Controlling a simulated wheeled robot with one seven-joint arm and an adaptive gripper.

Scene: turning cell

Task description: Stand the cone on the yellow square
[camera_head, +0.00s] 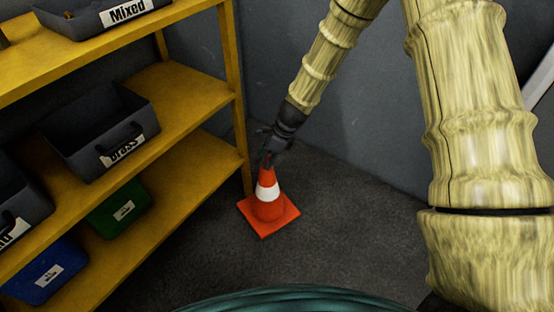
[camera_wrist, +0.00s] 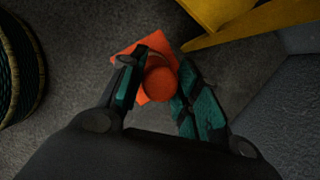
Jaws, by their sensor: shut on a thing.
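The orange cone (camera_head: 268,205) with a white band and a square base stands upright in the head view, on or just above the grey floor by the shelf's right post. My gripper (camera_head: 270,158) is at its top, shut on the cone's tip from above. In the wrist view the cone (camera_wrist: 160,80) shows from above, its top between the two fingers of my gripper (camera_wrist: 156,88). No yellow square on the floor shows in either view. I cannot tell for sure whether the base touches the floor.
A yellow shelf (camera_head: 190,95) stands at the left, with a black bin marked Brass (camera_head: 100,130), a green bin (camera_head: 118,208) and a blue bin (camera_head: 45,272). A grey wall (camera_head: 350,110) is behind. The floor (camera_head: 330,240) right of the cone is clear.

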